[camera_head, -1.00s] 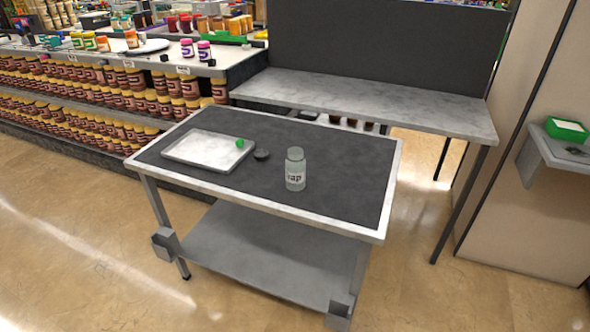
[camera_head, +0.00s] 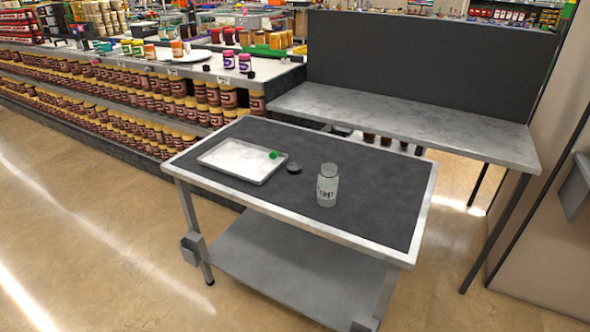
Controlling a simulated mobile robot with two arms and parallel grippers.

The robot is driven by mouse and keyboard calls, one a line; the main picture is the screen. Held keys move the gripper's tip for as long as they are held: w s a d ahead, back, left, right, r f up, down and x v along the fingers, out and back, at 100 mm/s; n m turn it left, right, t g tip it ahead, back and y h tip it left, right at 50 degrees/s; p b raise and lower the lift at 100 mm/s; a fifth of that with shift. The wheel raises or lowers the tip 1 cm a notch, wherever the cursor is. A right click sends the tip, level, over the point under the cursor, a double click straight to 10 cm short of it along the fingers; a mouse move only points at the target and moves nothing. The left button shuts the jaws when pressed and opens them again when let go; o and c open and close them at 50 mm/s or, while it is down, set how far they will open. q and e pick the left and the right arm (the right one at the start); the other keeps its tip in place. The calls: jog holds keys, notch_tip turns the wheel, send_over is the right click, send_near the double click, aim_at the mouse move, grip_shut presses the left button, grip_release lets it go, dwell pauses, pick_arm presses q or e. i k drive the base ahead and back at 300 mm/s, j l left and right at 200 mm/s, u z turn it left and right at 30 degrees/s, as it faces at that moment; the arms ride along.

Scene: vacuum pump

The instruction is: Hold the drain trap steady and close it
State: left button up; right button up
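The drain trap is a clear, pale jar (camera_head: 327,187) with dark lettering ending in "rap" on its side. It stands upright on the dark-topped table (camera_head: 402,236), right of the middle. Its top appears to have no lid on it. A small dark round piece (camera_head: 294,167), which looks like a cap, lies on the table just left of the jar, apart from it. Neither of my grippers shows in the head view.
A light tray (camera_head: 236,174) with a small green object (camera_head: 274,155) lies on the table's left part. A grey bench (camera_head: 405,120) with a dark back panel stands behind. Shelves of jars (camera_head: 150,90) fill the left. The floor in front is clear.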

aim_at(328, 178)
jog(key=i+j+z, duration=0.25)
jog(key=i+j, duration=0.2)
jog(key=j, duration=0.15)
jog(key=i+j+z, duration=0.25)
jog(key=i+j, duration=0.2)
jog(key=j, duration=0.25)
jog(key=i+j+z, duration=0.15)
jog(key=j, duration=0.2)
jog(key=i+j+z, duration=0.1)
jog(key=j, duration=0.3)
jog(key=i+j+z, duration=0.15)
jog(key=j, duration=0.25)
jog(key=i+j+z, duration=0.15)
jog(key=j, duration=0.25)
jog(key=i, duration=0.05)
